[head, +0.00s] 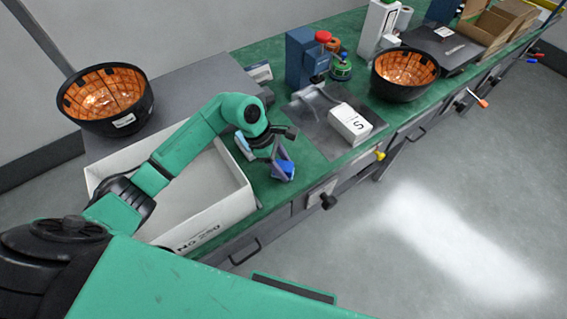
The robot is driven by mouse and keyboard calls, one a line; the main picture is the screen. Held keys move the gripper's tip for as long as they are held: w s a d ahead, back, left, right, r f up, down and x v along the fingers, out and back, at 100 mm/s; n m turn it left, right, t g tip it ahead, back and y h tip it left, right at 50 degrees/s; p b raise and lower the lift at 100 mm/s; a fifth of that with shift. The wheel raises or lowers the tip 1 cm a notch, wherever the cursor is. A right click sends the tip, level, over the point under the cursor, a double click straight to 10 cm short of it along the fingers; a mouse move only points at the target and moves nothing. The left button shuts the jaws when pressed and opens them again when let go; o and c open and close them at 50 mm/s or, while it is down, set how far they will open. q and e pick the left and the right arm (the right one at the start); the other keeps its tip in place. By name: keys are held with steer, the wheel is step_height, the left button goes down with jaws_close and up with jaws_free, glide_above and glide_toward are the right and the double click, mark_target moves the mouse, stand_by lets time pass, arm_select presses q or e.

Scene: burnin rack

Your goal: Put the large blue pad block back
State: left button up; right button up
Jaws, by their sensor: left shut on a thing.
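My left gripper (283,163) reaches in over the green bench and points down. It is shut on a blue block (284,172), and its fingers hide part of the block. I cannot tell whether the block touches the bench top or is held just above it. The block is to the right of a large white open box (240,205). A lighter blue and white item (242,143) shows behind my left arm near the box's far right corner, partly hidden. My right gripper is not in view.
A grey plate (318,128) with a white box (350,124) marked 5 lies on the green bench (275,192). A blue device (300,58) stands behind. Black bowls with orange lining stand at far left (105,98) and right (405,72). The bench's front edge is close to the block.

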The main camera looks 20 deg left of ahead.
arm_select(q)
steer(key=shift+f, duration=0.1)
steer(key=shift+f+b, duration=0.2)
steer(key=shift+b, duration=0.15)
steer(key=o, duration=1.2)
steer(key=shift+c, duration=0.2)
steer(key=shift+o, duration=0.2)
steer(key=shift+r, duration=0.1)
steer(key=shift+r, duration=0.1)
steer(key=shift+a+r, duration=0.15)
steer(key=shift+r, duration=0.1)
steer(key=b+v, duration=0.1)
steer(key=v, duration=1)
steer(key=shift+r+b, duration=0.25)
steer(key=shift+b, duration=0.05)
steer(key=shift+s+a, duration=0.1)
